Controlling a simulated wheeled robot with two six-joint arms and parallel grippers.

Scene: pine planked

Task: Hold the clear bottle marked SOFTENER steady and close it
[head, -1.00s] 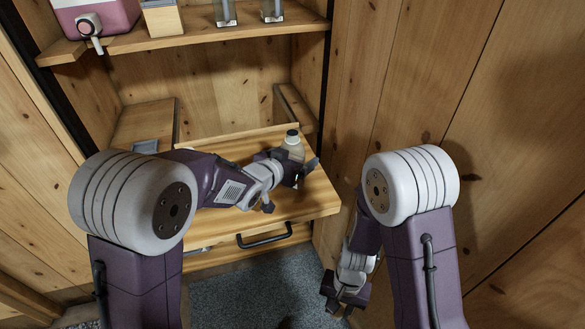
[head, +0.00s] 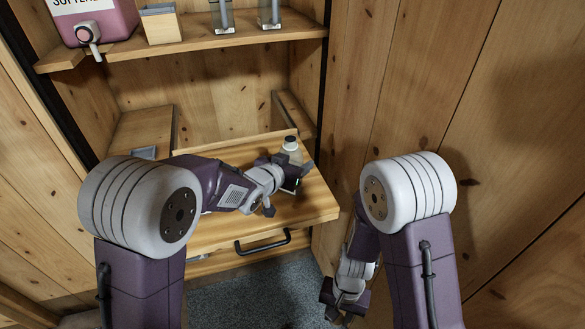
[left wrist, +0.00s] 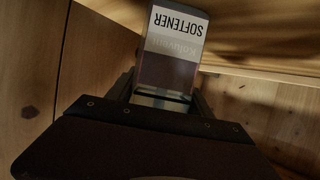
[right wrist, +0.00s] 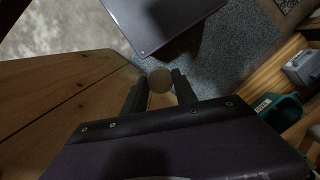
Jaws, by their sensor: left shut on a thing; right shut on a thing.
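The clear bottle (head: 292,152) stands upright on the pull-out wooden board, with a dark top. In the left wrist view the bottle (left wrist: 172,50) shows its SOFTENER label. My left gripper (head: 296,174) is shut on the bottle; in its wrist view the fingers lie on both sides of it. My right gripper (head: 343,300) hangs low, right of the board and well apart from the bottle. In the right wrist view a small round tan disc (right wrist: 160,80), which looks like a cap, sits between its fingertips, and the gripper is shut on it.
The wooden board (head: 318,208) juts out above a drawer with a black handle (head: 263,241). A pink SOFTENER dispenser (head: 112,22) and a wooden box (head: 160,25) stand on the shelf above. A plank wall (head: 500,120) rises on the right. A green container (right wrist: 278,108) shows in the right wrist view.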

